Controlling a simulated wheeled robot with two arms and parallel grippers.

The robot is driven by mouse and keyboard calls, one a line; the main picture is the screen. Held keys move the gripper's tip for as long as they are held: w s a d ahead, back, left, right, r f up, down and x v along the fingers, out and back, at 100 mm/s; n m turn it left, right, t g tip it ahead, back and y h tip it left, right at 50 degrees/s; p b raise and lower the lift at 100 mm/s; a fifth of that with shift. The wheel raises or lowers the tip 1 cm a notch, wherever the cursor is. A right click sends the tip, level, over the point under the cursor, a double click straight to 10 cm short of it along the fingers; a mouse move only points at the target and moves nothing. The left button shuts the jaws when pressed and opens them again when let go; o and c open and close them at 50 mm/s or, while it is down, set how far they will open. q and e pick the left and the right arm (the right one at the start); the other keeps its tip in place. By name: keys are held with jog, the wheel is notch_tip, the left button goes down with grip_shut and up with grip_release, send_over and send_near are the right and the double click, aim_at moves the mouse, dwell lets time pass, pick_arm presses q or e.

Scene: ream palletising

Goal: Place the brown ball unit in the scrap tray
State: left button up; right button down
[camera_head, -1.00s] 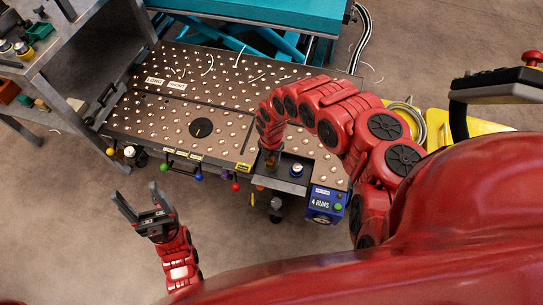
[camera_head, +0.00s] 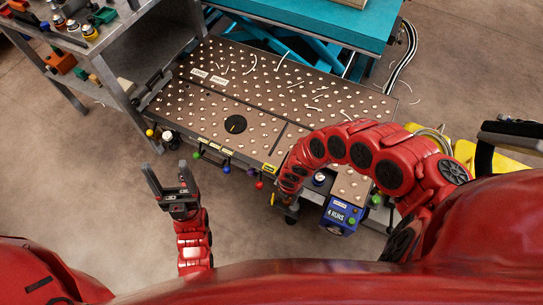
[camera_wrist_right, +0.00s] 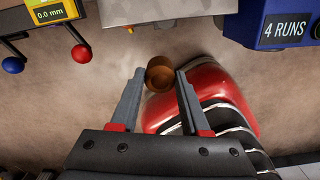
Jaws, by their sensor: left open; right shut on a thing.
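The brown ball unit (camera_wrist_right: 160,78) is a small brown cylinder between the fingertips of my right gripper (camera_wrist_right: 158,73), which is shut on it. In the right wrist view, bare floor and red parts of my own body lie below it. In the head view, the right gripper and the unit are mostly hidden under my right arm, near the table's front edge. A dark tray at that edge is largely covered by the arm; I cannot tell whether it is the scrap tray. My left gripper (camera_head: 172,186) is open and empty, over floor left of the table.
A blue box marked 4 RUNS (camera_head: 341,215) hangs at the front right. A grey shelf (camera_head: 155,45) stands left, a teal lift table (camera_head: 330,22) behind.

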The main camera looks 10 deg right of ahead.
jog(key=w+a+r+m+p, duration=0.15)
jog(key=w+a+r, duration=0.25)
jog(key=w+a, duration=0.45)
jog(key=w+a+r+m+p, duration=0.2)
jog(key=w+r+m, duration=0.7)
jog(key=w+r, duration=0.2)
jog(key=shift+w+a+r, duration=0.3)
jog(key=shift+w+r, duration=0.05)
jog(key=shift+w, duration=0.25)
jog(key=shift+r, duration=0.1)
jog(key=shift+w+d+r+m, duration=0.35)
jog(key=shift+d+r+m, duration=0.2)
jog(key=shift+d+m, duration=0.25)
